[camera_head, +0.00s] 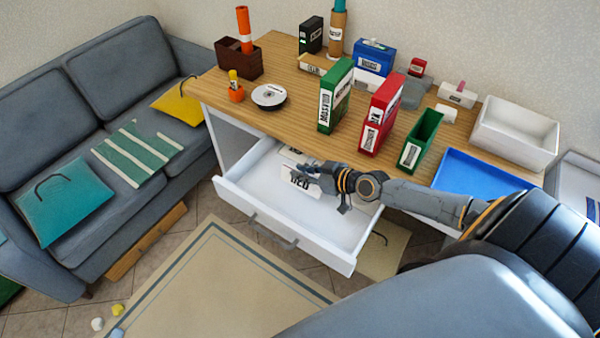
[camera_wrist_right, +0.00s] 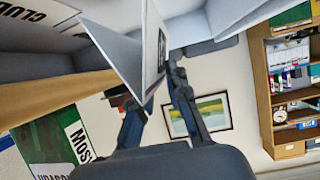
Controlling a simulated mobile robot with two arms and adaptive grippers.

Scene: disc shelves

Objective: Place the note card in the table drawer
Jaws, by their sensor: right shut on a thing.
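The white note card (camera_head: 299,184) with black lettering is held by my right gripper (camera_head: 322,186) over the open table drawer (camera_head: 345,228). In the right wrist view the card (camera_wrist_right: 122,52) stands tilted between the fingertips of the right gripper (camera_wrist_right: 165,78), which are shut on it. The drawer is white and pulled out from under the wooden tabletop (camera_head: 310,118). Part of the card is hidden behind the gripper, and I cannot tell whether it touches the drawer floor. My left gripper is not in view.
Green (camera_head: 335,96) and red (camera_head: 381,113) binders, a green holder (camera_head: 421,140) and a blue tray (camera_head: 480,180) stand on the table above the drawer. A disc spindle (camera_head: 268,96) is at the left. The drawer floor has free room at the right.

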